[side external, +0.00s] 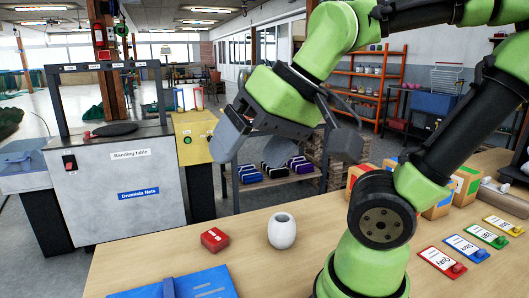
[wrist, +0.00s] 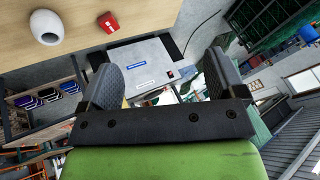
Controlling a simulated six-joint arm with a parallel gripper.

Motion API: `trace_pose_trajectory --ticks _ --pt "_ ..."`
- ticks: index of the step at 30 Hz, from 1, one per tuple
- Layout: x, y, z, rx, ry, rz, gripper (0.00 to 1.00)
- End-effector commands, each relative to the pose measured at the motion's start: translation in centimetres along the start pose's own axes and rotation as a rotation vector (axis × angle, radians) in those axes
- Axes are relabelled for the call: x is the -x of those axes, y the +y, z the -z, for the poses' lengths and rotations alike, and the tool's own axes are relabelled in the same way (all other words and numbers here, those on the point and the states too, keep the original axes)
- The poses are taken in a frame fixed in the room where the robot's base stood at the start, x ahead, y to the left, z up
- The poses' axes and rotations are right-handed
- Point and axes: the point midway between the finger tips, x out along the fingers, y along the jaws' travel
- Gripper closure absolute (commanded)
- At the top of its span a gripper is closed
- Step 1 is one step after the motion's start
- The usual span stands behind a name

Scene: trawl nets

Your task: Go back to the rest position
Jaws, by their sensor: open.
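My gripper (side external: 285,141) is up in the air above the wooden table (side external: 185,262), its two dark fingers spread apart with nothing between them. In the wrist view, my gripper (wrist: 163,78) also shows open and empty, with the room behind its fingers. A white egg-shaped cup (side external: 282,231) stands upright on the table below my gripper, well apart from it. A small red block (side external: 214,239) lies to the left of the cup. Both the cup (wrist: 46,27) and the red block (wrist: 108,22) also show at the top left of the wrist view.
A blue board (side external: 195,286) lies at the table's front edge. Cardboard boxes (side external: 440,203) and coloured label cards (side external: 441,261) are on the right. The grey banding table (side external: 120,205) stands beyond the table at the left. A rack with coloured items (side external: 275,172) stands behind.

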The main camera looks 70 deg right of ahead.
Motion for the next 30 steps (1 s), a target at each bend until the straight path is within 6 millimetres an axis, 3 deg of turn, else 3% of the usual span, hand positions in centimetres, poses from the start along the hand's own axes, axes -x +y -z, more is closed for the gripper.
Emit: trace_pose_trajectory --ticks 6,30 --pt "0.5 0.3 -1.7 0.110 0.041 0.054 0.11" --pt "0.5 0.3 -1.7 0.114 0.041 0.054 0.11"
